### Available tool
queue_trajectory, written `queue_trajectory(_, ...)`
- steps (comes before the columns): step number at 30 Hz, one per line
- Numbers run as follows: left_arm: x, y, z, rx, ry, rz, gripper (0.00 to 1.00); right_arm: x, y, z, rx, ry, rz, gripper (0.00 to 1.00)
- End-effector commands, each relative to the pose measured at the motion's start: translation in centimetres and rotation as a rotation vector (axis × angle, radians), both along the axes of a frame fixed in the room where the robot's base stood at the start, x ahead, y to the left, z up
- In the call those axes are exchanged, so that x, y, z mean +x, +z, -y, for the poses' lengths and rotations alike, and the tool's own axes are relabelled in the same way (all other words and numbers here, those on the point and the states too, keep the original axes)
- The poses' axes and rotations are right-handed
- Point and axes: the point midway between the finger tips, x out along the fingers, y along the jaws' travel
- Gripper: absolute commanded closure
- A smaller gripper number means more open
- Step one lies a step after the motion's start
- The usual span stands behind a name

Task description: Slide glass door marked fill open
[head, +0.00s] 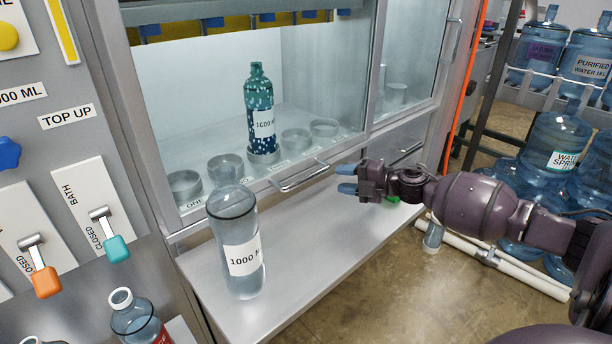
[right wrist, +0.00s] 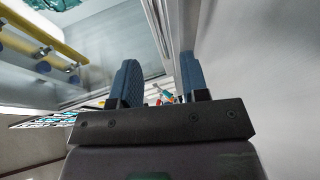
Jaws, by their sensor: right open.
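A glass door (head: 215,75) in a metal frame fronts the cabinet, with a bar handle (head: 300,176) on its lower rail. A second glass door (head: 412,50) stands to its right, with its own lower handle (head: 405,150). I cannot read a fill mark on either door. My right gripper (head: 346,179) is open and empty, just right of the first handle and apart from it. In the right wrist view its two blue fingers (right wrist: 158,72) are spread, with a metal frame edge beyond them. My left gripper is not in view.
A clear 1000 ml bottle (head: 241,262) stands on the metal shelf (head: 335,225) below the handle. A teal bottle (head: 260,115) stands inside among round cup holders (head: 296,140). Levers (head: 110,240) are at left; water jugs (head: 555,140) are at right.

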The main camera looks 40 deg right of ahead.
Motion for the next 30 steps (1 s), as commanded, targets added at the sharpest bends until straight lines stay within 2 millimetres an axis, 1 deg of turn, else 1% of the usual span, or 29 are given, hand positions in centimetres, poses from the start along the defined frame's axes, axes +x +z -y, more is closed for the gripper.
queue_trajectory(1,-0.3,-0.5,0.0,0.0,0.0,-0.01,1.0,0.6,-0.3,-0.3,0.0,0.002,-0.001,0.59)
queue_trajectory(3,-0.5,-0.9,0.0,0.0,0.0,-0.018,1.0,1.5,-0.6,-0.8,0.0,0.001,-0.002,0.59)
queue_trajectory(9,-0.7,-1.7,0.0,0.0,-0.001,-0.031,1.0,4.0,-1.2,-2.1,0.0,0.001,-0.003,0.59)
queue_trajectory(18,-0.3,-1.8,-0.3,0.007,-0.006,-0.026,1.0,7.2,-1.9,-3.7,-0.001,0.0,-0.003,0.59)
queue_trajectory(24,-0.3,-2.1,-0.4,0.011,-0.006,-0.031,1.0,8.2,-1.9,-4.3,0.0,0.0,-0.001,0.59)
queue_trajectory(30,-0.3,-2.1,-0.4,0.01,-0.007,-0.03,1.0,8.4,-1.8,-4.4,0.0,0.0,0.0,0.59)
